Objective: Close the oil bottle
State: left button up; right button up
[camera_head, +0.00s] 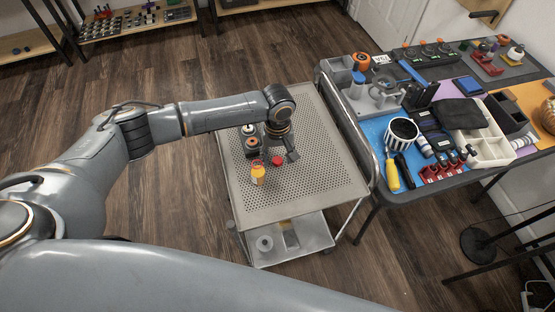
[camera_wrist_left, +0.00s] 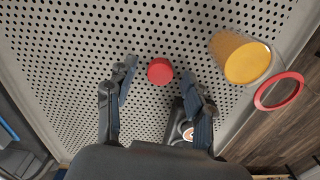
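The oil bottle (camera_head: 258,174) stands upright on the perforated top of the metal cart. My right gripper is not in view.
Small dark round items with orange and white parts (camera_head: 250,141) stand on the cart behind the bottle. The cart top (camera_head: 320,180) is clear to the right. A crowded workbench (camera_head: 440,130) stands right of the cart. The lower shelf (camera_head: 310,235) holds a few items.

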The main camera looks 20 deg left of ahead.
pick_arm(q)
jog(key=c, duration=0.6)
jog(key=shift+r, duration=0.1)
jog(key=shift+r, duration=0.2)
notch_tip(320, 180, up, 2)
jog(key=shift+r, duration=0.1)
jog(key=s+d+r, duration=0.2)
jog(key=s+r, duration=0.1)
jog(key=s, duration=0.1)
jog(key=s+d+r, duration=0.2)
jog(key=s+r, duration=0.1)
jog(key=s, duration=0.1)
jog(key=s+d+r, duration=0.1)
jog(key=s+r, duration=0.3)
jog(key=shift+s+d+r, duration=0.1)
jog(key=shift+s+d, duration=0.3)
